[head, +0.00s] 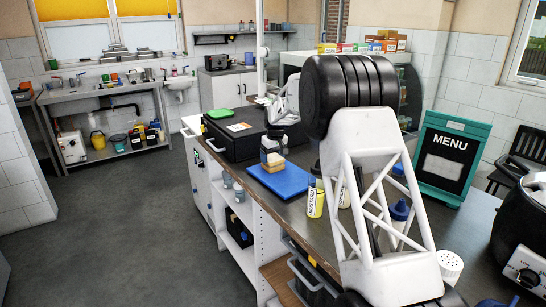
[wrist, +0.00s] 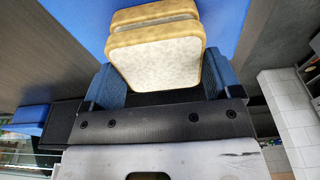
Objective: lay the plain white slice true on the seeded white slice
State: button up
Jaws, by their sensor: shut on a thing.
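My gripper (wrist: 160,88) is shut on a pale slice (wrist: 152,68) with a tan crust, its blue fingers at either side. I take this for the plain white slice; no seeds show on its face. A second crusted slice (wrist: 153,14) shows just beyond it in the wrist view, mostly hidden, and I cannot tell whether they touch. In the head view my gripper (head: 271,150) is over the back left part of the blue board (head: 290,183), with bread (head: 273,167) below it. The seeds cannot be made out.
Mustard bottles (head: 315,200) stand right of the board, near my arm. A black case (head: 235,138) lies behind it on the counter. A green-framed menu sign (head: 447,158) stands at the right. The front right of the board is bare.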

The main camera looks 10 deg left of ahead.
jog(key=shift+f, duration=0.55)
dwell(0.4)
jog(key=o, duration=0.7)
jog(key=shift+o, duration=0.2)
jog(key=shift+r, duration=0.1)
jog(key=shift+s+d+r, duration=0.15)
jog(key=shift+r, duration=1.1)
jog(key=shift+s+d+r, duration=0.1)
jog(key=shift+s+r, duration=0.05)
jog(key=shift+r, duration=1.15)
jog(key=shift+s+d+r, duration=0.15)
jog(key=shift+r, duration=1.1)
